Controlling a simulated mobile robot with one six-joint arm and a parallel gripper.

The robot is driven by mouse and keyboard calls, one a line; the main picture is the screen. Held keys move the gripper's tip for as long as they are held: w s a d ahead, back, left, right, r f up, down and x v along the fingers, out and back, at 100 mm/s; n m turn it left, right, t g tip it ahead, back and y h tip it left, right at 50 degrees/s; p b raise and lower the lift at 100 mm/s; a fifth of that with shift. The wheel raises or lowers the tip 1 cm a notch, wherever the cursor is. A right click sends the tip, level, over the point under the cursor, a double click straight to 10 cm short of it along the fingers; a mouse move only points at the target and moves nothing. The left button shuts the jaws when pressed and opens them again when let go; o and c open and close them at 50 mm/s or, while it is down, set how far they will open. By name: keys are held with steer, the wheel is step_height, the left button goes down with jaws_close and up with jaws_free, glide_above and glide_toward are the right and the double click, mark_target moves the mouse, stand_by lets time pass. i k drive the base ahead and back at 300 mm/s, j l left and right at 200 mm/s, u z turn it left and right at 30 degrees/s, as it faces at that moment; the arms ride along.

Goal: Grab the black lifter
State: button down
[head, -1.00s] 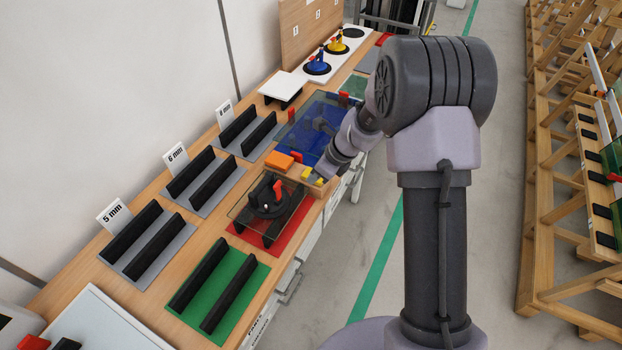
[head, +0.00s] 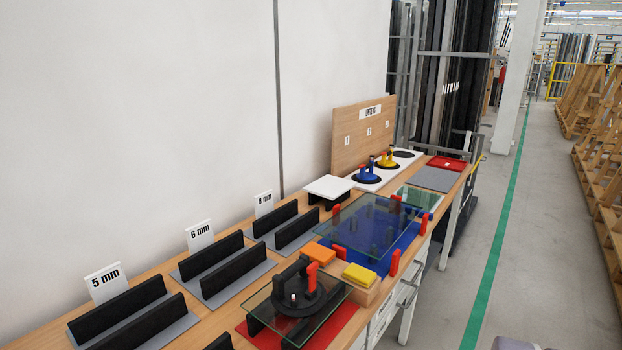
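The black lifter (head: 298,290), a round black suction cup with a handle and a red lever, sits on a small glass pane (head: 334,322). The pane rests on black supports over a red mat (head: 352,330) near the front of the workbench. Nothing touches the lifter in this view. My gripper is out of view. Only a small grey piece of my own arm or body shows at the bottom edge.
An orange block (head: 319,252) and a yellow pad (head: 359,275) lie behind the lifter. A larger glass pane (head: 385,218) stands among red posts over a blue mat. Black racks line the left. Blue (head: 367,172) and yellow (head: 388,160) lifters stand behind. The aisle right is clear.

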mark_target(299, 283)
steer(key=i+j+u, duration=0.1)
steer(key=i+u, duration=0.15)
steer(key=i, duration=0.15)
steer(key=i+u, duration=0.3)
steer(key=i, duration=0.15)
